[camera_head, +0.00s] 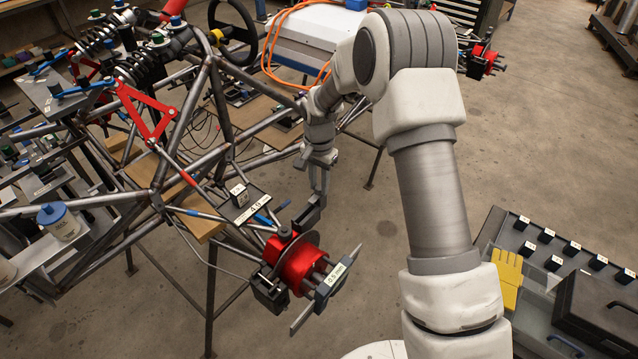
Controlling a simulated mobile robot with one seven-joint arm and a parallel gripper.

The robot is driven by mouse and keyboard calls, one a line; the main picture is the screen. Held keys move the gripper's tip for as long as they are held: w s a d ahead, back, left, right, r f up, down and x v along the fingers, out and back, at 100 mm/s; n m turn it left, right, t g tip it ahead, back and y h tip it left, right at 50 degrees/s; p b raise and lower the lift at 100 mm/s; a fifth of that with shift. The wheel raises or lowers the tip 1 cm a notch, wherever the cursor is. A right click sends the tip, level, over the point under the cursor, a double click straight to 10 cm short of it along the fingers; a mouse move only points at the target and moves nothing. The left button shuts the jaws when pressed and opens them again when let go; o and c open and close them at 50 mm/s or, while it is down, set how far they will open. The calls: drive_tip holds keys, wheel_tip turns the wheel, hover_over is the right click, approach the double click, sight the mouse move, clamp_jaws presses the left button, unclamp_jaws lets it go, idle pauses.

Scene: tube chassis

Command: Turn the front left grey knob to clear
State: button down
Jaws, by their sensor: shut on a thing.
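My gripper (319,188) points down above the red wheel hub (295,262) at the chassis corner. Its fingers are closed on a small dark grey piece (309,214) beside the hub's disc. Whether this piece is the grey knob is too small to tell, and the fingers hide part of it. A small dark round cap (285,234) stands just left of it, apart from the fingers. No mark or setting can be read on either.
A grey bar labelled "0.5 mm" (338,279) crosses the hub's outer face. A "4.9 mm" label (255,208) sits on a chassis tube nearby. The steel tube chassis (205,115) fills the left. Floor between is clear.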

drive_tip(key=n+b, duration=0.1)
drive_tip(key=n, duration=0.2)
drive_tip(key=shift+n, duration=0.4)
drive_tip(key=n+b, duration=0.1)
drive_tip(key=n, duration=0.3)
drive_tip(key=shift+n, duration=0.3)
drive_tip(key=n, duration=0.4)
drive_tip(key=shift+n, duration=2.3)
drive_tip(key=c, duration=0.7)
unclamp_jaws()
drive_tip(key=shift+o, duration=0.2)
